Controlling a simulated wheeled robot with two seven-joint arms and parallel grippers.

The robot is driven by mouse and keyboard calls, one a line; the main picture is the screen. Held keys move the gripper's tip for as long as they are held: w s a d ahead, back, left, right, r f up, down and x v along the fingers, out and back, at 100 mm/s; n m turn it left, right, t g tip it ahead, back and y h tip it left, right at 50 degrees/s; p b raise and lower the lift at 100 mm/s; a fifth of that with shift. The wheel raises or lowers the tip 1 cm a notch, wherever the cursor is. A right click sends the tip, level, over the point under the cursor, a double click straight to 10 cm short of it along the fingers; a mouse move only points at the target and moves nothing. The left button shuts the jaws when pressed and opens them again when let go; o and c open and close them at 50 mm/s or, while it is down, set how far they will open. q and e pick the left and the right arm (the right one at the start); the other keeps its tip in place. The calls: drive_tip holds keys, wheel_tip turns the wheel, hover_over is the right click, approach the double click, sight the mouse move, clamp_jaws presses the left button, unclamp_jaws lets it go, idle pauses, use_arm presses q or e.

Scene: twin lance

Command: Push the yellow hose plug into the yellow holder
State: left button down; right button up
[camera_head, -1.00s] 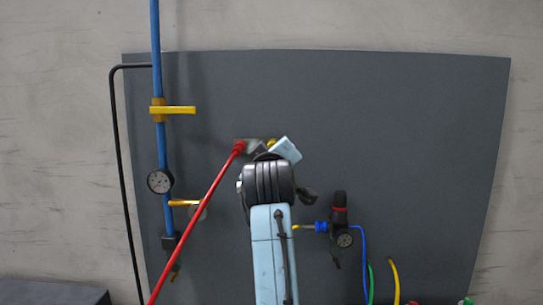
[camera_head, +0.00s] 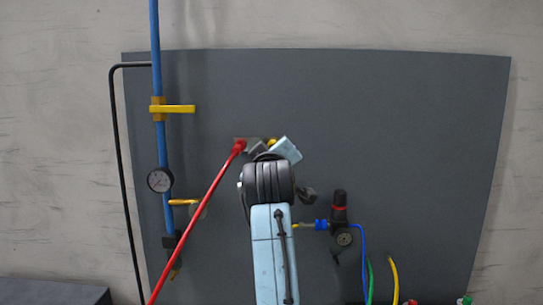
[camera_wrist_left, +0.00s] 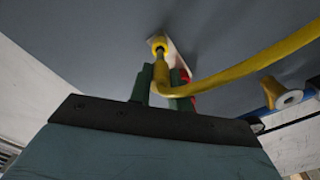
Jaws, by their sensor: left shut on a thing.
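In the left wrist view, the yellow holder (camera_wrist_left: 157,41) is a short round socket on a pale plate on the dark panel. The yellow hose plug (camera_wrist_left: 161,72) stands between the green fingers of my left gripper (camera_wrist_left: 160,86), which is shut on it. The plug's tip points at the holder's mouth and looks lined up with it, touching or nearly so. I cannot tell how deep it sits. The yellow hose (camera_wrist_left: 235,78) bends away to the right. In the head view, my wrist hides the plug, and a bit of yellow (camera_head: 271,142) shows beside my light-blue gripper (camera_head: 287,150). My right gripper is out of view.
A red hose (camera_head: 195,223) runs up to the same plate, just left of my gripper. A blue pipe (camera_head: 156,60) with yellow levers and a gauge (camera_head: 160,180) stands at left. A regulator (camera_head: 340,213) is to the right. The panel's upper right is clear.

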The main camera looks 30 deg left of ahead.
use_arm(q)
drive_tip(key=shift+p+x, duration=0.85)
drive_tip(key=shift+x, duration=1.35)
idle(1.2)
drive_tip(key=c, duration=1)
unclamp_jaws()
drive_tip(key=shift+c, duration=0.2)
drive_tip(key=shift+r, duration=0.1)
wheel_tip(320, 180, up, 10)
drive_tip(key=shift+f+b, duration=0.1)
drive_tip(key=shift+b, duration=0.4)
